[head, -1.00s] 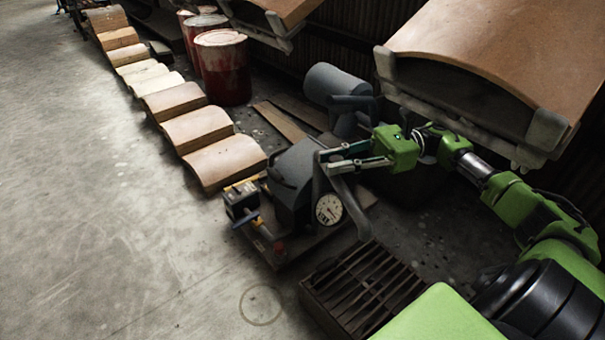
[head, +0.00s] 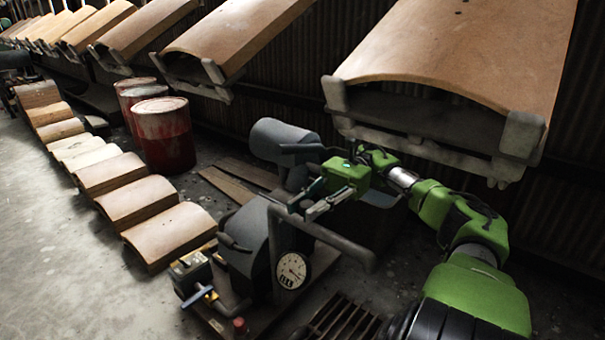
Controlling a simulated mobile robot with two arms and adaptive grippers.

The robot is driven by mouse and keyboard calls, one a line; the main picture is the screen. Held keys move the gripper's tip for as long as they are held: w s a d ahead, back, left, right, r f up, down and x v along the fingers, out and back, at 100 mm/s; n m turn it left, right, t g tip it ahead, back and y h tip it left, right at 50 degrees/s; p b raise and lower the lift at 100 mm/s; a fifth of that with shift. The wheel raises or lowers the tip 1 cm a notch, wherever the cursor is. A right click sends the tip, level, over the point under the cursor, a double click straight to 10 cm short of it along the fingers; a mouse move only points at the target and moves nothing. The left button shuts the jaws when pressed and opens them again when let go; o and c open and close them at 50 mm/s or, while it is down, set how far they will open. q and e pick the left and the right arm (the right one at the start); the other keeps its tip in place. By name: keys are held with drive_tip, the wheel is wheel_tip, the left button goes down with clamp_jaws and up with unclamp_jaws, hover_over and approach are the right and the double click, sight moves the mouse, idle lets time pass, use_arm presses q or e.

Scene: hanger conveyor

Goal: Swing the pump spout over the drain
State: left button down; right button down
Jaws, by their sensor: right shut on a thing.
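The pump (head: 240,240) is a dark grey housing on a low base, with a round white gauge (head: 292,270) on its near side. Its spout (head: 335,242) is a grey pipe that slants down to the right from a bend above the gauge. The spout's open end lies to the right of the gauge, up and right of the drain in the picture. The drain (head: 340,320) is a dark slatted grate at the bottom edge, partly cut off. My right gripper (head: 304,206) is shut on the spout near its upper bend. My left gripper is out of view.
Curved wooden panels (head: 460,50) hang on grey hangers close above my right arm. Red drums (head: 164,135) stand behind, and a row of curved boards (head: 168,236) lies left of the pump. A grey cylindrical machine (head: 284,142) stands behind the gripper.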

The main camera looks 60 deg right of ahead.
drive_tip(key=c, duration=1.8)
unclamp_jaws()
drive_tip(key=shift+d, duration=0.1)
wheel_tip(320, 180, up, 10)
drive_tip(key=shift+r, duration=0.1)
